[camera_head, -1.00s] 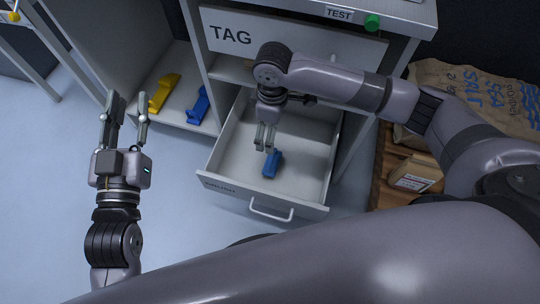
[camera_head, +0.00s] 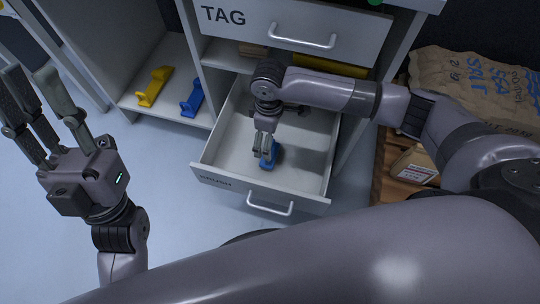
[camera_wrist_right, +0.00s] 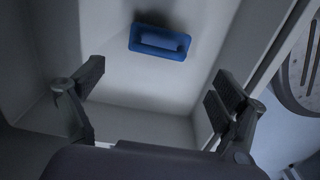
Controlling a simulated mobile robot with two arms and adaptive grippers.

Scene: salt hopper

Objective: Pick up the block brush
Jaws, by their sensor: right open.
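The block brush (camera_head: 276,154), a small blue block, lies on the floor of the open drawer (camera_head: 225,150). My right gripper (camera_head: 266,160) reaches down into the drawer and partly covers the brush in the head view. In the right wrist view the whole brush (camera_wrist_right: 160,42) shows ahead of my right gripper (camera_wrist_right: 158,88), whose fingers are spread with nothing between them. My left gripper (camera_head: 42,112) is at the left, over the floor, open and empty, away from the drawer.
A closed TAG drawer (camera_head: 285,30) is above. A yellow tool (camera_head: 154,87) and a blue tool (camera_head: 192,96) lie on the lower shelf. A salt sack (camera_head: 470,85) rests on a wooden pallet at right.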

